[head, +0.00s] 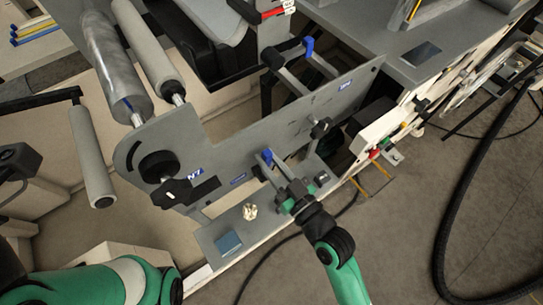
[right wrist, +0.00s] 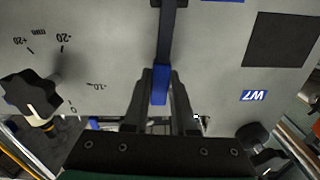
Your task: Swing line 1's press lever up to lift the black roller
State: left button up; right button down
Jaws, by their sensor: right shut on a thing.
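A dark press lever (right wrist: 168,25) with a blue grip (right wrist: 160,84) hangs down in front of the grey panel in the right wrist view. Its blue grip also shows in the head view (head: 267,156). My right gripper (head: 279,177) comes from the lower right with its fingers around the blue end. In the right wrist view, its two fingers (right wrist: 161,76) stand on either side of the blue grip, shut on it. I cannot clearly pick out the black roller. My left arm shows at the lower left; its gripper is out of frame.
The grey panel (head: 225,135) carries a black knob (head: 158,165) at left and another (head: 320,128) at right. A second blue-tipped lever (head: 308,46) is farther back. Pale rollers (head: 148,50) stand at upper left. A black hose (head: 450,200) lies on the floor at right.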

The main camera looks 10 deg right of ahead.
dwell(0.3)
jog(key=c, duration=0.7)
grip_release()
jog(key=shift+a, duration=0.1)
jog(key=shift+s, duration=0.1)
jog(key=shift+s+d, duration=0.2)
jog(key=v, duration=1.1)
jog(key=shift+p, duration=0.4)
jog(key=shift+r, duration=0.1)
